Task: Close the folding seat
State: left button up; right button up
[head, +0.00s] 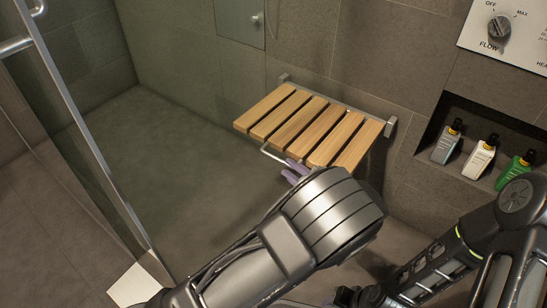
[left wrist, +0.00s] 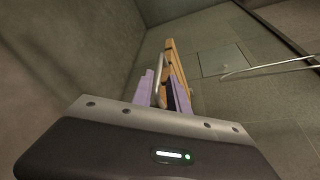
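The folding seat (head: 306,124) has light wooden slats in a grey metal frame and is folded down, roughly level, against the shower wall. A thin metal bar (head: 275,156) runs along its front edge. My left gripper (head: 294,172) has purple fingers and is at this front edge, partly hidden by my own arm. In the left wrist view the fingers (left wrist: 163,92) stand apart, with the metal bar (left wrist: 159,72) and the seat's wooden edge (left wrist: 174,62) just beyond and between them. Whether they touch the bar is unclear. My right arm is at the lower right; its fingers do not show.
A wall niche at right holds several bottles, including a grey one (head: 447,141), a white one (head: 479,157) and a green one (head: 515,169). A flow control panel (head: 510,32) is above. A glass door (head: 85,130) stands at left. The floor left of the seat is clear.

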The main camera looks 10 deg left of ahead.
aim_at(277, 159)
pick_arm(q)
jog(key=b+x, duration=0.2)
jog(key=x, duration=0.5)
jog(key=shift+f+b, duration=0.2)
jog(key=shift+b, duration=0.1)
jog(key=shift+w+a, duration=0.3)
jog(key=shift+c, duration=0.2)
grip_shut()
dwell(0.9)
